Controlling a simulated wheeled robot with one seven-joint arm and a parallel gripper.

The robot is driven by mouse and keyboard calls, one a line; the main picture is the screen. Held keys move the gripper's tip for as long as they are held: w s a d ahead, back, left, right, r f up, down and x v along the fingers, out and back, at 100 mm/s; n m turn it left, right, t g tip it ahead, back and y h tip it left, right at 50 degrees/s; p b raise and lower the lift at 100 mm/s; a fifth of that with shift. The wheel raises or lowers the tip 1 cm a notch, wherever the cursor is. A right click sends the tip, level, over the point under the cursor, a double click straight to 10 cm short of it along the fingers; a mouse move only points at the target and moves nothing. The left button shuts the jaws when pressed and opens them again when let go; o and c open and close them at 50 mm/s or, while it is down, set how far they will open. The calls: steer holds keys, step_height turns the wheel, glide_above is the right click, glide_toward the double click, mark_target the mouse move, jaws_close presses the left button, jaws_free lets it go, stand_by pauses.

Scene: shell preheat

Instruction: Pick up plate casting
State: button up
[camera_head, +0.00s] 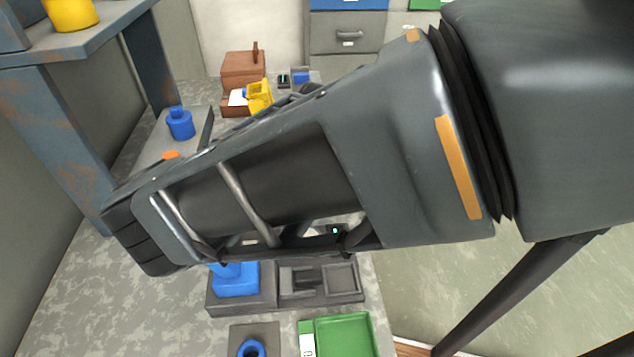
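My gripper (138,232) and its dark grey housing stretch across the middle of the view and point to the lower left. I see it from the side, so whether it is open or shut does not show. I cannot tell for certain which thing is the plate casting. A blue stepped block (236,283) sits in the left part of a dark grey fixture (240,306), just below the gripper. The gripper hides its upper part. The fixture's right recess (340,281) holds dark grey shapes.
A green tray (345,335) and a grey block with a blue ring (250,349) lie in front. A blue knobbed part (180,124) stands at back left, near a rusty blue post (62,150). A brown box (243,68) and yellow part (259,96) are behind. The bench's left front is clear.

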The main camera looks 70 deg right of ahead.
steer(key=c, duration=1)
steer(key=shift+o, duration=0.2)
